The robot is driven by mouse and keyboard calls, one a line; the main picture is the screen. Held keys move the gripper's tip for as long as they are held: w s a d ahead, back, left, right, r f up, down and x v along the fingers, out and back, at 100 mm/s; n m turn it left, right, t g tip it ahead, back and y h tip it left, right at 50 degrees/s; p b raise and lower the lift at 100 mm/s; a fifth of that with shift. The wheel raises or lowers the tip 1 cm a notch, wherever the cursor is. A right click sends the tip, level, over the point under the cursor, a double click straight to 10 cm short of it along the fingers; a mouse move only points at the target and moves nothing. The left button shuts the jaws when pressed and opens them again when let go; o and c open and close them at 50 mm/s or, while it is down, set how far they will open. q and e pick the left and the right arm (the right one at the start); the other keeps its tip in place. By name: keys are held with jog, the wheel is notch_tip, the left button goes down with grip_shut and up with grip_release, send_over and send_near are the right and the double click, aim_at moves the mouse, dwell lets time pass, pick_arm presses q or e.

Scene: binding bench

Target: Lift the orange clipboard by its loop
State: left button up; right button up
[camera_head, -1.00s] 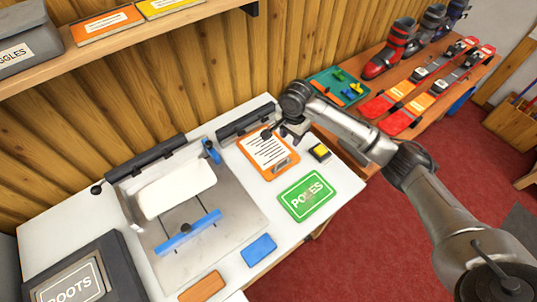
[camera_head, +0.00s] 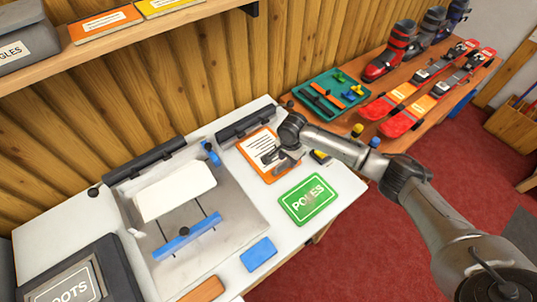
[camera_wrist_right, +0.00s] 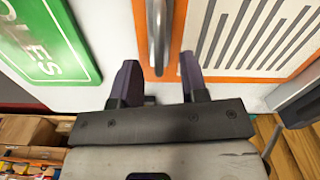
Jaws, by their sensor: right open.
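The orange clipboard (camera_head: 272,177) lies on the white bench with a printed sheet on it. My right gripper (camera_head: 274,157) is over its right side, covering part of it in the head view. In the right wrist view my right gripper (camera_wrist_right: 157,68) is open, with two dark purple fingertips apart. The clipboard's metal loop (camera_wrist_right: 160,32) stands up just ahead, in line with the gap between them. I cannot tell whether it is between the fingers. The clipboard's orange border (camera_wrist_right: 240,76) shows to the right. My left gripper is not in view.
A green POLES sign (camera_head: 308,200) lies close in front of the clipboard. A binding machine with a blue bar (camera_head: 186,236) stands to the left, and a dark bar (camera_head: 245,122) lies behind. A blue block (camera_head: 258,254) is near the front edge.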

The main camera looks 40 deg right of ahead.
jog(key=shift+f, duration=0.55)
grip_shut()
